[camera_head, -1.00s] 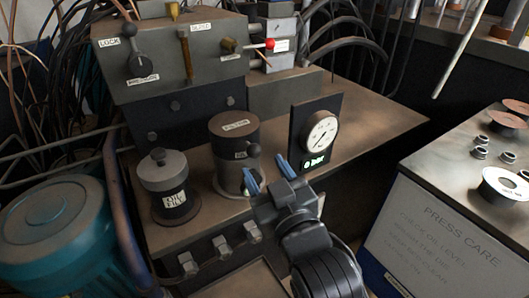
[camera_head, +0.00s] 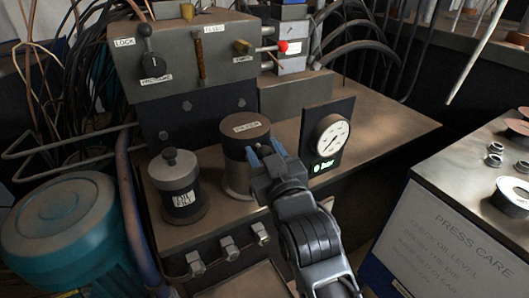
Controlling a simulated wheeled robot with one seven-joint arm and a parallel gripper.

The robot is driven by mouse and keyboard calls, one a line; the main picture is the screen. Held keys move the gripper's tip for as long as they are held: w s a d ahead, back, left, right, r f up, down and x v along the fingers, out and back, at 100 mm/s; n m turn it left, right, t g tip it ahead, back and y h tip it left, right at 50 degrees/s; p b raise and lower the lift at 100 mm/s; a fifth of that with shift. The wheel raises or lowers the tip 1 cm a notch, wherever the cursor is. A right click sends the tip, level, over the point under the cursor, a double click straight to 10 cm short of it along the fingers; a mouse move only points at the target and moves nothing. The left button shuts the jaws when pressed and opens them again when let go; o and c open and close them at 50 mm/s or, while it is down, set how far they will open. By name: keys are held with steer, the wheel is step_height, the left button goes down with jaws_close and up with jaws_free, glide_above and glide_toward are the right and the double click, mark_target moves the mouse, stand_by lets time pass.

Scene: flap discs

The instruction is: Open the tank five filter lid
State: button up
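The filter canister (camera_head: 237,177) stands upright on the metal bench. Its brown lid (camera_head: 245,127) is on top, with a label that seems to read FILTER. I see no label marked tank five. My gripper (camera_head: 266,151) is open, its two blue fingertips apart at the right side of the canister near the lid's edge. I cannot tell whether a fingertip touches it. My gripper hides the canister's right side and the dark knob there.
A smaller oil-fill canister (camera_head: 180,190) stands to the left. A pressure gauge (camera_head: 329,135) stands close on the right. A lever box (camera_head: 180,60) rises behind. The bench's right side is clear.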

jaws_close()
stand_by(0.4)
